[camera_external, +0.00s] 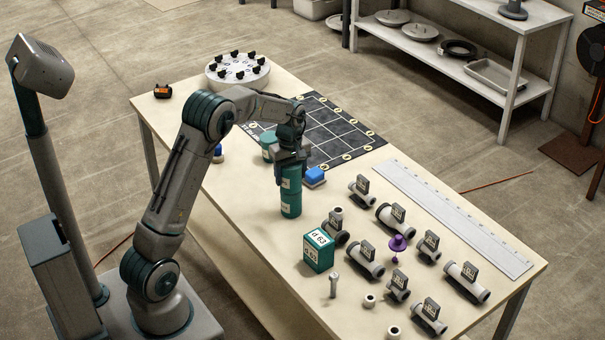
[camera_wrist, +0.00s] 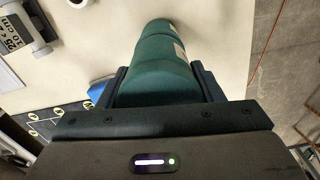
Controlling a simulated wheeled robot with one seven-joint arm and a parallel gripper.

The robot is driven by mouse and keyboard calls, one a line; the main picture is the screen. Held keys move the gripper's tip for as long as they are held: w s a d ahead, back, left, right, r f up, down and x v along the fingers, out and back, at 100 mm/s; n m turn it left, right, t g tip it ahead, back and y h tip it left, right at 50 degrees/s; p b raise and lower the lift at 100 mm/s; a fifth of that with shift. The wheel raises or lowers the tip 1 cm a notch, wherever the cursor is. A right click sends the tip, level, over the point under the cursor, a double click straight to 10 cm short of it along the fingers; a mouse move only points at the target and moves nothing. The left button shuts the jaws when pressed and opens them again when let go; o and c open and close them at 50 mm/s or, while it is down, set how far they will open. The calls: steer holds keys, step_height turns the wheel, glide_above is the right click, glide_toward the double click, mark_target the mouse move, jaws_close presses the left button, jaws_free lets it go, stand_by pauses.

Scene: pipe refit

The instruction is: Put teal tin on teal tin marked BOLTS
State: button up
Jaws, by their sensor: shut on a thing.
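My gripper (camera_external: 290,164) points down over the table and is shut on a teal tin (camera_external: 291,182). Directly beneath it a second teal tin (camera_external: 291,206) stands upright on the table. In the wrist view the held tin (camera_wrist: 158,82) sits between the fingers (camera_wrist: 163,85), and the lower tin (camera_wrist: 165,35) is lined up beyond it. The two look stacked and aligned, with no gap that I can see. Each carries a pale label, but I cannot read BOLTS on either. Another teal tin (camera_external: 267,140) stands behind my gripper, partly hidden.
A blue block (camera_external: 315,175) is close right of the tins. A teal box (camera_external: 319,251) with white labels stands nearer the front. Several grey pipe fittings (camera_external: 391,215) fill the right part. A dark grid mat (camera_external: 335,130) and a round tray (camera_external: 238,75) lie behind.

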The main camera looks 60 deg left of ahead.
steer(key=o, duration=1.1)
steer(key=shift+f, duration=0.15)
